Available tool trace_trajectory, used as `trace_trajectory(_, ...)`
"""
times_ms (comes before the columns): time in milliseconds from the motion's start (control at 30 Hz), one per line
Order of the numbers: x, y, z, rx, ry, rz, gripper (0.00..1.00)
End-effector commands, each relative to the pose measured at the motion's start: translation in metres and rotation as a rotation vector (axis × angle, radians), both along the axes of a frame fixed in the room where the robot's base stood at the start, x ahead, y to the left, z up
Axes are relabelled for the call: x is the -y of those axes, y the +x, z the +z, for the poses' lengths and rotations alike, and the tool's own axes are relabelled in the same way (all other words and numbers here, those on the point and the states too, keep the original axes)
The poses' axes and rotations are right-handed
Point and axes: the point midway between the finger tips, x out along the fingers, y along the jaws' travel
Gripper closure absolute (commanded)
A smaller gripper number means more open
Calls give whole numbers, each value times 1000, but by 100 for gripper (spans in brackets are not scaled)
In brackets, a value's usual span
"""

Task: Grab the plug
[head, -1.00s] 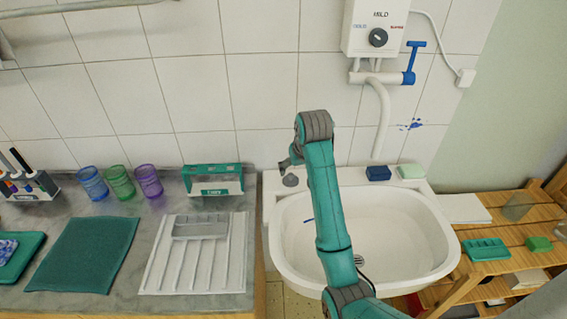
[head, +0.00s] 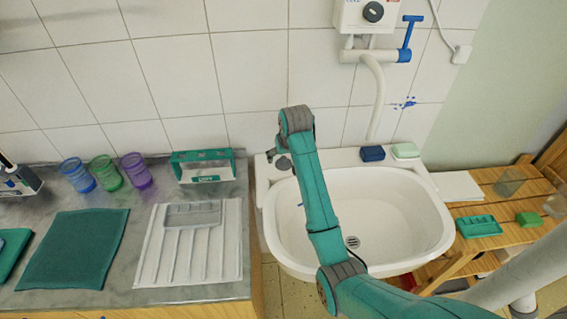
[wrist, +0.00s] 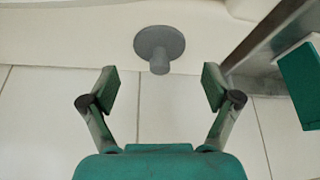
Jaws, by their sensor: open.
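The plug (wrist: 159,46) is a grey round disc with a short stub, at the top middle of the wrist view. It rests on the pale rim of the sink. In the head view the plug (head: 283,163) shows as a small dark grey piece at the left back corner of the white sink (head: 437,246), beside my arm. My gripper (wrist: 160,86) is open and empty. Its two fingers point toward the plug, one to each side of its line, and the plug lies just beyond the fingertips. In the head view my gripper is mostly hidden behind my wrist.
A blue block (head: 372,153) and a pale green soap (head: 405,150) sit on the sink's back ledge. Left of the sink, the counter holds a teal-and-white box (head: 203,166), a ribbed white tray (head: 160,250) and coloured cups. A wooden shelf (head: 490,190) stands right.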

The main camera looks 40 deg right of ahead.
Motion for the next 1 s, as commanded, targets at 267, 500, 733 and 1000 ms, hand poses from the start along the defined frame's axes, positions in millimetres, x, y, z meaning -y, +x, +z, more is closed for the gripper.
trace_trajectory(267, 4, 8, -20, 0, 0, 0, 12)
trace_trajectory(500, 4, 8, -20, 1, 0, 0, 24)
trace_trajectory(733, 4, 8, -20, 0, 0, 0, 81)
trace_trajectory(1000, 3, 7, -22, -4, 2, 0, 100)
